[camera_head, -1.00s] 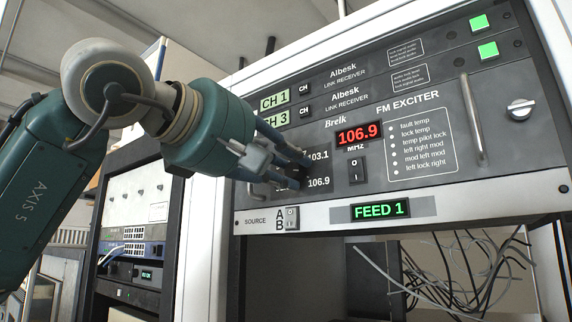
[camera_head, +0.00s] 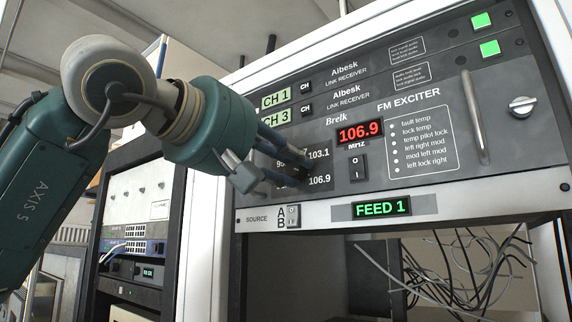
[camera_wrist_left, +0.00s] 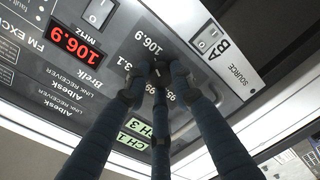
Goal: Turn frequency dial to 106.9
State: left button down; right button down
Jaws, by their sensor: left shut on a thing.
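The FM exciter panel (camera_head: 437,100) faces me in the head view. Its red display (camera_head: 359,132) reads 106.9, and it reads the same, upside down, in the left wrist view (camera_wrist_left: 77,44). My left gripper (camera_head: 297,174) reaches in from the left and is shut on the small dark frequency dial (camera_wrist_left: 160,71). The fingers cover most of the dial, so its pointer direction cannot be told. The printed 103.1 (camera_head: 319,154) and 106.9 (camera_head: 319,179) labels show right of the dial. The labels left of it are partly hidden by fingers. My right gripper is not in view.
The lit FEED 1 display (camera_head: 381,209) and the source A/B switch (camera_head: 293,216) sit below the dial. A power rocker switch (camera_head: 357,167) is close on its right. A metal handle (camera_head: 473,115) sticks out farther right. Loose cables (camera_head: 465,265) hang below.

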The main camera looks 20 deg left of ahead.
pick_arm(q)
jog(key=c, duration=1.5)
grip_release()
jog(key=shift+d+f, duration=0.15)
jog(key=shift+d, duration=0.1)
jog(key=v, duration=1.2)
